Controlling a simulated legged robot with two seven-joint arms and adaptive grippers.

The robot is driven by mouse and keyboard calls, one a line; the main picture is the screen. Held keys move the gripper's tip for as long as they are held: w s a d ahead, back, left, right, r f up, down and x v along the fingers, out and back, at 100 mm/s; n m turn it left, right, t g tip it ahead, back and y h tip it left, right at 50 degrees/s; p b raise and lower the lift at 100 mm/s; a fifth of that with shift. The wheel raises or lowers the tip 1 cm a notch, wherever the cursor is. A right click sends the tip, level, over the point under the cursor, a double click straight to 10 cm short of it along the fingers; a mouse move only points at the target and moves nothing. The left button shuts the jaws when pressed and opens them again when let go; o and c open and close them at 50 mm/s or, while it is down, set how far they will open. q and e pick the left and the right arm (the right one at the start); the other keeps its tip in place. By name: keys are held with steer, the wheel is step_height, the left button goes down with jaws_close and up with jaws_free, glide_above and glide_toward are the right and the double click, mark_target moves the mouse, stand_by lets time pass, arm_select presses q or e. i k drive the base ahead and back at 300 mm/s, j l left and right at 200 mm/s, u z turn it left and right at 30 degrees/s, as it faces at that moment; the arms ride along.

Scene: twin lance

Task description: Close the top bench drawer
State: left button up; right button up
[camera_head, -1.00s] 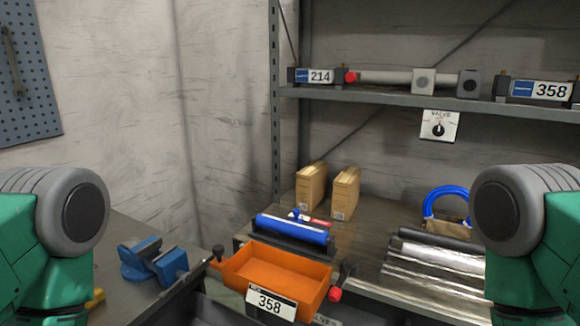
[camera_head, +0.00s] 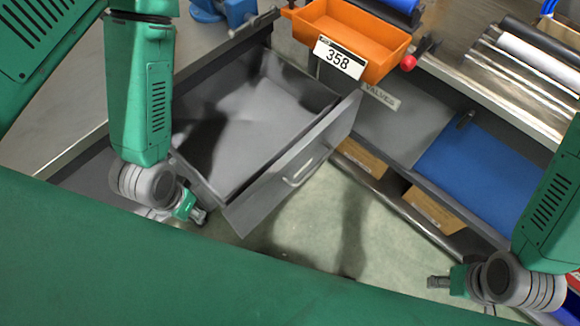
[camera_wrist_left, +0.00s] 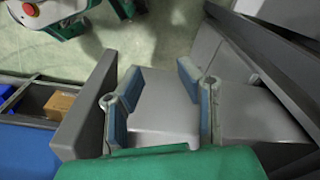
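The grey top drawer (camera_head: 245,120) is pulled out of the bench and empty, with shadows inside. Its front panel (camera_head: 290,170) carries a pale bar handle (camera_head: 303,170). My left gripper (camera_head: 196,213) is low beside the drawer's near left corner. In the left wrist view its blue-padded fingers (camera_wrist_left: 160,72) are spread with a gap between them. A grey panel, apparently the drawer front (camera_wrist_left: 85,112), stands just left of them; contact is unclear. My right gripper (camera_head: 438,282) is away at the lower right, touching no drawer; its fingers are too small to read.
An orange bin labelled 358 (camera_head: 350,35) and a red knob (camera_head: 407,62) sit at the bench edge above the drawer. A blue panel (camera_head: 475,165) and cardboard boxes (camera_head: 435,208) are on the right below the bench top. Floor (camera_head: 310,235) is clear before the drawer.

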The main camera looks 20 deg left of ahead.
mark_target(250, 134)
steer(key=k+j+z, duration=0.25)
steer(key=k, duration=0.85)
steer(key=l, duration=0.15)
